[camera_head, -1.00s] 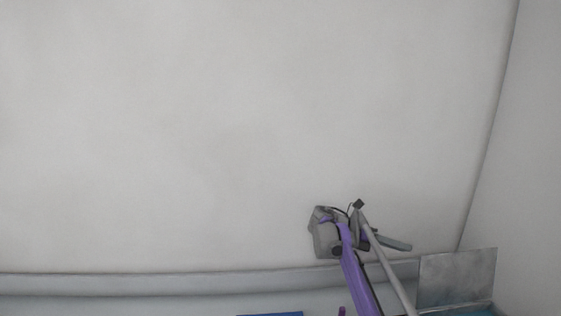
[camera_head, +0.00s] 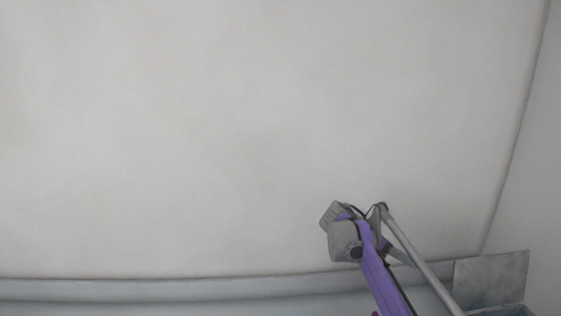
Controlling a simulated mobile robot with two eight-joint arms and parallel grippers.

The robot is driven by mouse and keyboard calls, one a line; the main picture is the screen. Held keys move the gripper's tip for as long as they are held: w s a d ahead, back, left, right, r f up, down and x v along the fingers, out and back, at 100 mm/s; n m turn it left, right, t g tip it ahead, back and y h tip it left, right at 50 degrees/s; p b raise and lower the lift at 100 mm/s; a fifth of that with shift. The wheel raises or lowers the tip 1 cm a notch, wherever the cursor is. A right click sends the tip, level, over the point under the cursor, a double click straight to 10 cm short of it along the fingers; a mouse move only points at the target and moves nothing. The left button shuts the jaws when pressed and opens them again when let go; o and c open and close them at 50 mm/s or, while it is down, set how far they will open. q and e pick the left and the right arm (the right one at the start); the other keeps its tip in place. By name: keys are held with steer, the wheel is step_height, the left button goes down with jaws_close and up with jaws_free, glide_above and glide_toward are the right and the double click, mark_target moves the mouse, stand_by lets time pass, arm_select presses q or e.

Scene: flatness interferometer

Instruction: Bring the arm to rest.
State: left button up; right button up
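My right gripper (camera_head: 338,222) is a small grey shape at the upper end of my raised purple and grey arm, right of the middle and low in the head view. It is in front of the pale wall and nothing shows in its grasp. Its fingers are too small and turned to tell open from shut. My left gripper is not in view.
A plain pale wall (camera_head: 220,130) fills most of the view. A grey ledge (camera_head: 150,289) runs along its foot. A grey square panel (camera_head: 490,279) stands at the lower right near the room corner. The space around the raised arm looks clear.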

steer(key=s+a+f+m+t+y, duration=0.2)
steer(key=s+a+f+m+y, duration=0.2)
steer(key=s, duration=0.7)
steer(key=s+a+f+m+t+y, duration=0.2)
steer(key=s+a+f+m, duration=0.4)
steer(key=s+m, duration=0.3)
steer(key=s+a+f+m+t+y, duration=0.2)
steer(key=s+a+f+m+y, duration=0.3)
steer(key=s, duration=0.7)
steer(key=shift+s+a+f+m+t+y, duration=0.1)
steer(key=shift+s+f+m+t+y, duration=0.05)
steer(key=shift+f+m, duration=0.55)
steer(key=shift+s+f+m+t+y, duration=0.15)
steer(key=shift+f+m, duration=0.45)
steer(key=shift+f, duration=0.05)
